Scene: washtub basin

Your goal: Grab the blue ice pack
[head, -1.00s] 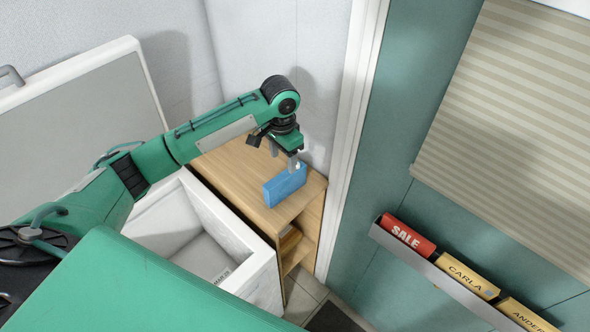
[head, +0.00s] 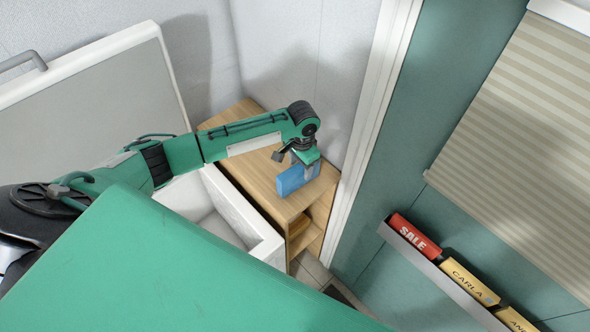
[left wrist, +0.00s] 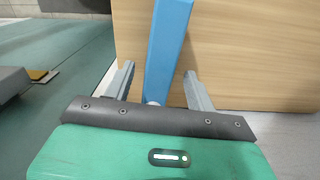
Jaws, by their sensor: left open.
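The blue ice pack (head: 291,181) stands upright on its edge on top of the wooden cabinet (head: 245,178). My left gripper (head: 308,168) is over the pack's right end, pointing down. In the left wrist view, the ice pack (left wrist: 168,45) shows as a narrow blue strip running between the two fingers of my left gripper (left wrist: 160,88). The fingers are open, with a gap on each side of the pack. Part of the pack's right end is hidden by the gripper in the head view. My right gripper is not in view.
A white open tub (head: 232,207) stands left of the cabinet, with its raised lid (head: 95,95) behind. A white door frame and green wall (head: 430,130) rise close to the cabinet's right. A rack with labelled binders (head: 465,280) is at the lower right.

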